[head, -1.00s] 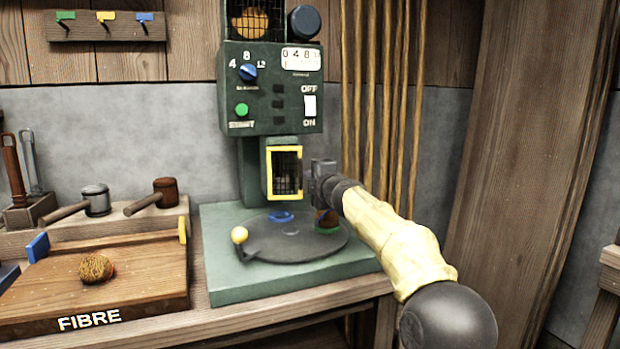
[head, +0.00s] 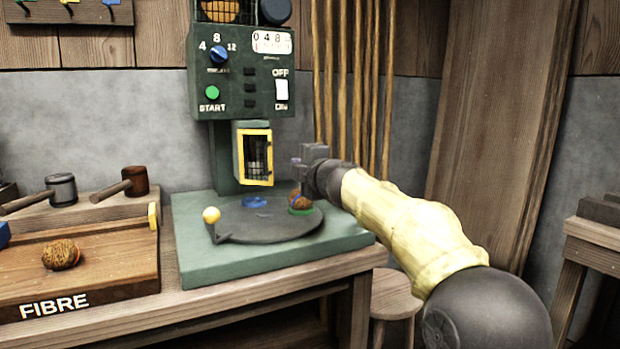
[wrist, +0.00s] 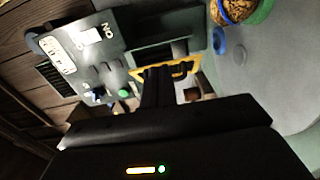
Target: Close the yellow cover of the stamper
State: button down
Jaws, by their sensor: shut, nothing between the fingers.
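The stamper (head: 238,90) is a dark green machine with a dial, a counter and a switch. Its yellow cover (head: 254,132) is a yellow-framed mesh panel on a green housing above the base; I cannot tell how far it stands open. It also shows in the wrist view (wrist: 180,69) as a yellow bar beyond the fingers. My gripper (head: 298,163) is shut and empty, just right of the cover, with a small gap in the head view. In the wrist view my closed fingers (wrist: 157,85) overlap the yellow frame; contact is unclear.
A FIBRE tray (head: 120,270) with a fibre ball stands left. A stool (head: 393,290) stands at right.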

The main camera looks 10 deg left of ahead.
jog(key=v, duration=0.4)
jog(key=shift+d+b, duration=0.2)
jog(key=shift+b, duration=0.15)
